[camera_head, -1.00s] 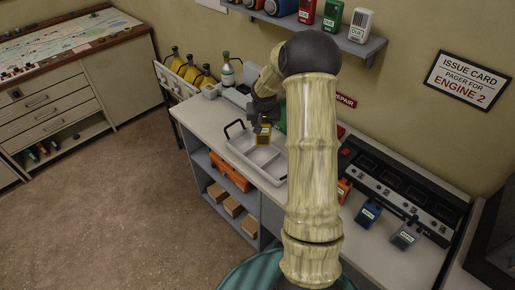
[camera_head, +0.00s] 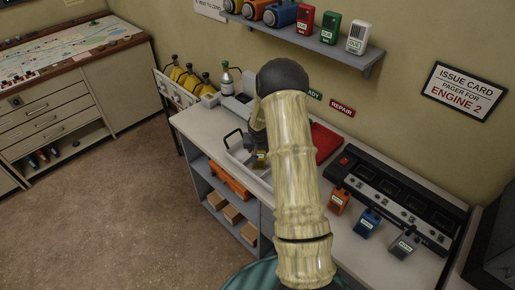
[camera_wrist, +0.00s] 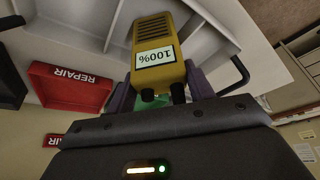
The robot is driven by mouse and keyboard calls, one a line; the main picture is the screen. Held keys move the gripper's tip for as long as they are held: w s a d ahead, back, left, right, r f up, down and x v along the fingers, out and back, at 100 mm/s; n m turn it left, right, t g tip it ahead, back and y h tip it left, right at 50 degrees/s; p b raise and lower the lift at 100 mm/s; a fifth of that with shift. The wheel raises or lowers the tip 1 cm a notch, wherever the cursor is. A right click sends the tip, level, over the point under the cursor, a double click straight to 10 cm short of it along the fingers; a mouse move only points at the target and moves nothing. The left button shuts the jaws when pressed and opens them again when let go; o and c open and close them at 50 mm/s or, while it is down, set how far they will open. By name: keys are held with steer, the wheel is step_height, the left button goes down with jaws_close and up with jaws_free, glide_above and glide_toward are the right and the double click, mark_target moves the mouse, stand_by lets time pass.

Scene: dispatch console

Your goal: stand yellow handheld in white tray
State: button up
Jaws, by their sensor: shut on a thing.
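The yellow handheld (camera_wrist: 156,45), with a white "100%" label, is between the fingers of my gripper (camera_wrist: 162,88), its knobbed end toward the palm. In the head view only a small yellow bit of the handheld (camera_head: 261,159) shows beside my arm, over the white tray (camera_head: 236,160). My gripper (camera_head: 258,150) is mostly hidden behind my arm there. In the wrist view the divided tray (camera_wrist: 50,40) lies beyond the handheld. I cannot tell whether the handheld touches the tray floor.
A red repair tray (camera_head: 325,142) lies right of the white tray. A dark handle (camera_head: 233,133) stands up at the white tray's end. Orange (camera_head: 339,201), blue (camera_head: 367,221) and grey (camera_head: 404,242) handhelds stand before the charger console (camera_head: 390,185). A shelf (camera_head: 310,42) hangs above.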

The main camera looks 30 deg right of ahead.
steer(key=shift+s+d+r, duration=0.1)
steer(key=shift+s+d, duration=0.15)
steer(key=shift+d, duration=0.05)
steer(key=shift+d+f, duration=0.15)
steer(key=shift+f, duration=0.05)
steer(key=o, duration=1.1)
steer(key=shift+s+r, duration=0.1)
steer(key=shift+o, duration=0.2)
steer(key=shift+a, duration=0.2)
steer(key=shift+r, duration=0.35)
steer(key=b+v, duration=0.2)
steer(key=v, duration=0.9)
steer(key=shift+s+r, duration=0.2)
steer(key=shift+s, duration=0.05)
